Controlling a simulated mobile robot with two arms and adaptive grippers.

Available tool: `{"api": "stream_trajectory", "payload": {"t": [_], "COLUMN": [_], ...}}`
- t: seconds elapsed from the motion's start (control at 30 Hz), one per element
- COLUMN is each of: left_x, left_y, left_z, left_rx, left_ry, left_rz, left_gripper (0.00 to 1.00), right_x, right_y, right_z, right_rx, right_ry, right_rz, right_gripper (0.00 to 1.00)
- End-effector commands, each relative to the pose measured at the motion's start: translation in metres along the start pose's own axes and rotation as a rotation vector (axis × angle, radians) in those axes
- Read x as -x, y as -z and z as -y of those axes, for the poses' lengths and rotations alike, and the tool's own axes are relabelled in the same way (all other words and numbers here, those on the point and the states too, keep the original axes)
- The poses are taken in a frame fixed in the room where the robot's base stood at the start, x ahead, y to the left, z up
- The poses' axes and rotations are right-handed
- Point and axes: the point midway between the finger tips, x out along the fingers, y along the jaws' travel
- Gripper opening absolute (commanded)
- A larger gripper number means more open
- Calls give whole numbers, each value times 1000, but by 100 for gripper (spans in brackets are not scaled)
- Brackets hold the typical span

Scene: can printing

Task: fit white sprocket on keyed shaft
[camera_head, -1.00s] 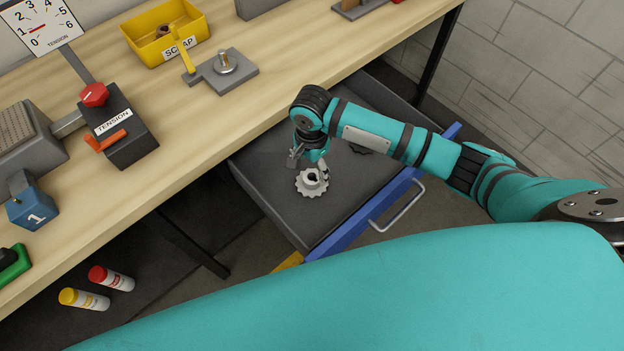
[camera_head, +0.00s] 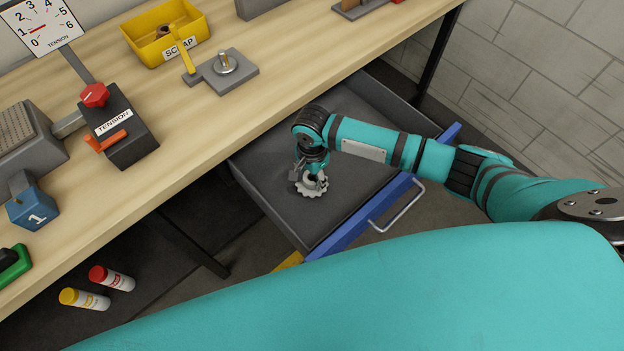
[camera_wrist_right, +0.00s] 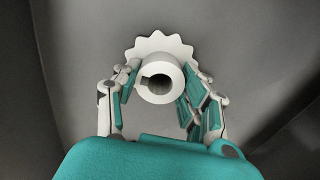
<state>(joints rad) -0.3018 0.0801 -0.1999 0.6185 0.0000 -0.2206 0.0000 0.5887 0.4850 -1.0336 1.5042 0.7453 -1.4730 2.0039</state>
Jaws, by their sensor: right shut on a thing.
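The white sprocket (camera_head: 309,191) lies in the open grey drawer, toothed disc down and hub up. In the right wrist view the sprocket (camera_wrist_right: 160,72) shows its round hub with a dark bore and a key notch at the bore's left. My right gripper (camera_head: 314,182) reaches down into the drawer and is shut on the hub, one finger on each side. The keyed shaft (camera_head: 225,62) stands upright on a grey base plate on the bench, with nothing on it that I can make out. My left gripper is not in view.
The drawer (camera_head: 260,185) has raised walls and a blue front with a metal handle (camera_head: 397,206). On the wooden bench (camera_head: 200,120) stand a yellow scrap bin (camera_head: 165,35) and a black tension box (camera_head: 118,128). Spray cans (camera_head: 111,279) are at lower left.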

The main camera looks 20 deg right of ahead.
Motion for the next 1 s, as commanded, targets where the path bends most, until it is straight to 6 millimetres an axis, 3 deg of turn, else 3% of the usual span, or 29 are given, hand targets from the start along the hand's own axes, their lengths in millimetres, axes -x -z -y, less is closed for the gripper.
{"api": "stream_trajectory", "payload": {"t": [0.1, 0.37, 0.47, 0.8, 1.0], "left_x": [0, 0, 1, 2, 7], "left_y": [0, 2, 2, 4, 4], "left_z": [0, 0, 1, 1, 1], "left_rx": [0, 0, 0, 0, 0], "left_ry": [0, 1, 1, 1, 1], "left_rz": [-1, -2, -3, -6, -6], "left_gripper": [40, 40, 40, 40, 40], "right_x": [0, 4, 15, 80, 102], "right_y": [0, 0, 0, 0, 0], "right_z": [0, 0, 1, 1, 1], "right_rx": [0, 0, 0, 1, -1], "right_ry": [0, 1, 4, 4, 1], "right_rz": [0, 0, 1, 1, 1], "right_gripper": [6, 6, 6, 6, 6]}}
